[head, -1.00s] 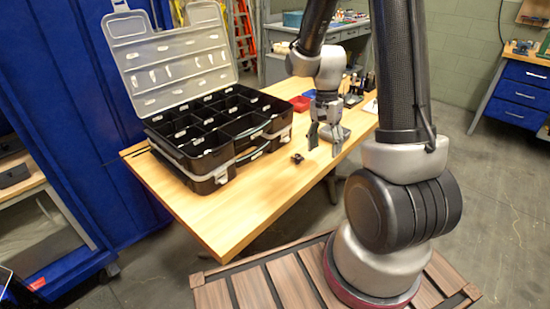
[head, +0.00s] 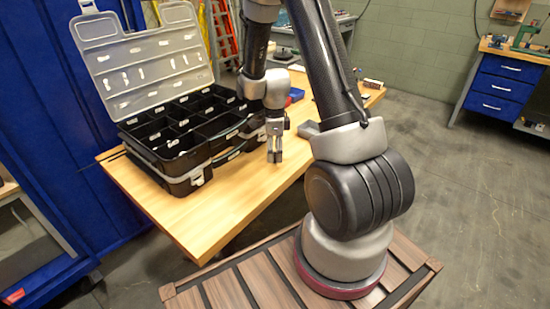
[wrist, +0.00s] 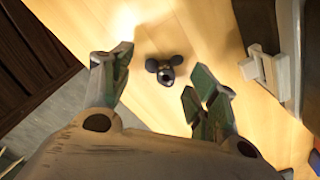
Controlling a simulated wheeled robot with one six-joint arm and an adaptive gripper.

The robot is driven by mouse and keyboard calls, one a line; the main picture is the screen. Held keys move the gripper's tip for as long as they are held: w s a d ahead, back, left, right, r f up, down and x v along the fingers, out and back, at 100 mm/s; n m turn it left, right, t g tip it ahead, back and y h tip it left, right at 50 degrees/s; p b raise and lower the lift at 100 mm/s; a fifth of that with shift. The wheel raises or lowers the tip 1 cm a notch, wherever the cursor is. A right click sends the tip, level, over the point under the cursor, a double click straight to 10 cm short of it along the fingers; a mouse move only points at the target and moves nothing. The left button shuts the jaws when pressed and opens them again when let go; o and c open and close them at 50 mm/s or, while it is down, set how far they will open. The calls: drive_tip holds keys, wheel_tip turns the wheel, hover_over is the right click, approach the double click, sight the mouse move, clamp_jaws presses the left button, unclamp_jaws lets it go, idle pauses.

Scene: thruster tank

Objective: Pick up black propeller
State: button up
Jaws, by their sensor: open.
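The black propeller (wrist: 163,70) is small, with rounded lobes and a hub, and lies on the wooden table (wrist: 190,35). In the wrist view it is ahead of my gripper (wrist: 155,84), between the lines of the two spread fingers and apart from both. In the head view my gripper (head: 274,155) points down over the table, in front of the case's right side. I cannot make out the propeller in the head view; my gripper seems to hide it. My gripper is open and empty.
The open black case (head: 190,185) with a clear lid stands on the table (head: 215,215), left of my gripper. Its pale latch (wrist: 265,72) shows at right in the wrist view. A grey object (head: 308,129) lies to the right. The table's front is clear.

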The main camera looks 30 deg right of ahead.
wheel_tip(320, 180, down, 2)
drive_tip(key=shift+f, duration=0.2)
drive_tip(key=c, duration=0.7)
